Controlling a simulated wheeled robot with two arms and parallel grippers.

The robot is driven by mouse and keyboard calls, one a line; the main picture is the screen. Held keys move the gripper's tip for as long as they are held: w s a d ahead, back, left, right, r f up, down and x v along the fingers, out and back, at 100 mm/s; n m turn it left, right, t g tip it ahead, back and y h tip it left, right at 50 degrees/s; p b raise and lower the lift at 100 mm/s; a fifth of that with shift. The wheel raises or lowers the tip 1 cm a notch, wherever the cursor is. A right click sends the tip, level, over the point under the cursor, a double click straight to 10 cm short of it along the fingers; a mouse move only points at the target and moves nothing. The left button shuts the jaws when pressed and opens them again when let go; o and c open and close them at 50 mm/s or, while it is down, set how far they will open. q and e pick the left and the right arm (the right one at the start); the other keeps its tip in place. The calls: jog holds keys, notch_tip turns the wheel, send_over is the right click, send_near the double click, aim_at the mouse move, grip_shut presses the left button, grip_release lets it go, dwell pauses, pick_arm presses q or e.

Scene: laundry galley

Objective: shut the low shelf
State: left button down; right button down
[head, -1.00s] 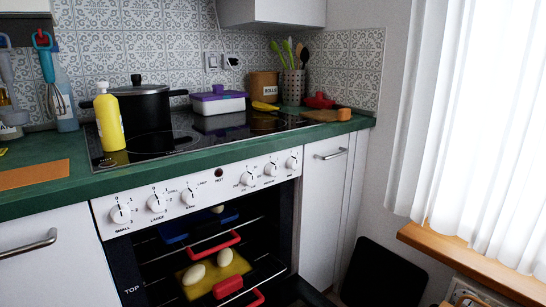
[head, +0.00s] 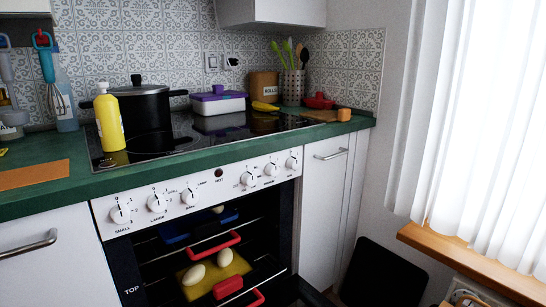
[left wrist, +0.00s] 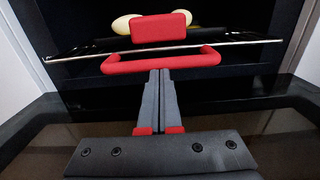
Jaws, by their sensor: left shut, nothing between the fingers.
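The oven stands open. Its low shelf is a wire rack (left wrist: 85,56) with a red handle (left wrist: 160,62) along its front; the handle also shows in the head view (head: 252,299). On this shelf is a yellow tray (head: 240,266) with two pale egg-shaped items (head: 195,274) and a red block (head: 228,287). An upper shelf has its own red handle (head: 215,245). My left gripper (left wrist: 160,73) is shut and empty, its tips right at the low handle's front; contact cannot be told. It is out of the head view, as is my right gripper.
The lowered oven door (left wrist: 280,121) lies below my left gripper. Pale side panels (left wrist: 22,65) flank the opening. Above is the hob (head: 165,140) with a black pot (head: 148,108) and a yellow bottle (head: 109,123). A black panel (head: 383,273) leans at the right.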

pick_arm(q)
jog(key=shift+w+a, duration=0.1)
jog(key=shift+w, duration=0.05)
jog(key=shift+w+a+b, duration=0.4)
jog(key=shift+w+b, duration=0.05)
jog(key=shift+w, duration=0.05)
jog(key=shift+w+a, duration=0.1)
jog(key=shift+w, duration=0.05)
dwell(0.4)
